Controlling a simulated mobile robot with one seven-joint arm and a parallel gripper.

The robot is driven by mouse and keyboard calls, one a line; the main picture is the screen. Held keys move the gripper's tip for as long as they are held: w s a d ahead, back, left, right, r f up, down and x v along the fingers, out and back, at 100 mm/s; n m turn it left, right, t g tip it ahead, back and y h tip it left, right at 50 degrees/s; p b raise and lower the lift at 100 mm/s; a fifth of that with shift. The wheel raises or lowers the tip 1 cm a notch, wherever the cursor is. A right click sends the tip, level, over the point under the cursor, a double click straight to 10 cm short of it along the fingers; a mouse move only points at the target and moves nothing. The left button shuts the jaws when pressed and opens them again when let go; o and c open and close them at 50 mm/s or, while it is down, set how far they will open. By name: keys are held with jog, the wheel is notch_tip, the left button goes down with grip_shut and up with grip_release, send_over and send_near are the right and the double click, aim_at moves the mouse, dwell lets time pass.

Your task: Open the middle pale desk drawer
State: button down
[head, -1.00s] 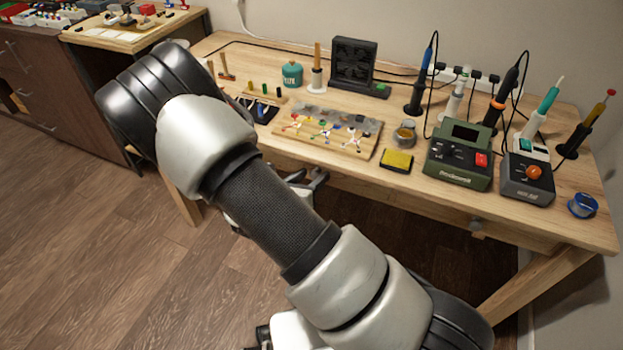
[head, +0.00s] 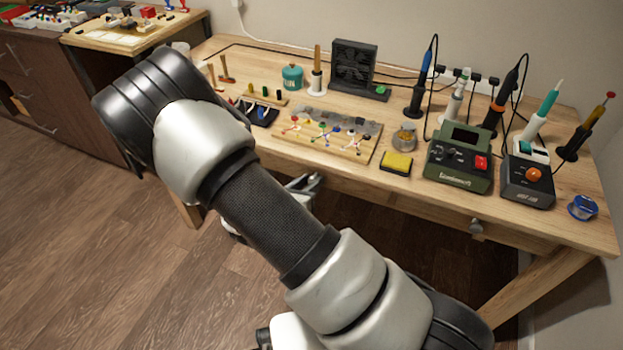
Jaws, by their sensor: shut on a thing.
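The pale wooden desk (head: 300,160) runs across the head view, with its front face just under the top's edge. The middle pale drawer's front (head: 368,191) shows only as a thin strip, and much of it is hidden by the tabletop and my arm. My gripper (head: 303,183) is at the desk's front edge, left of the picture's middle, and partly hidden behind my forearm. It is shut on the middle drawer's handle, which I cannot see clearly. How far this drawer stands out cannot be told.
A round knob (head: 477,227) sits on the right drawer. Soldering stations (head: 460,157), a yellow sponge (head: 397,162) and a wooden board with clips (head: 325,135) stand on the desk. A dark cabinet (head: 45,100) is at the left. The floor in front is clear.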

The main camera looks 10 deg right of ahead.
jog(key=s+a+p, duration=0.1)
jog(key=s+a, duration=0.8)
jog(key=s, duration=0.3)
jog(key=s+a+p, duration=0.1)
jog(key=s+a, duration=0.8)
jog(key=s, duration=0.4)
jog(key=shift+s+a, duration=0.15)
jog(key=c, duration=1.4)
grip_release()
jog(key=p+v, duration=0.2)
jog(key=v, duration=1.5)
jog(key=shift+s+p, duration=0.2)
jog(key=shift+p, duration=0.1)
jog(key=shift+a, duration=0.15)
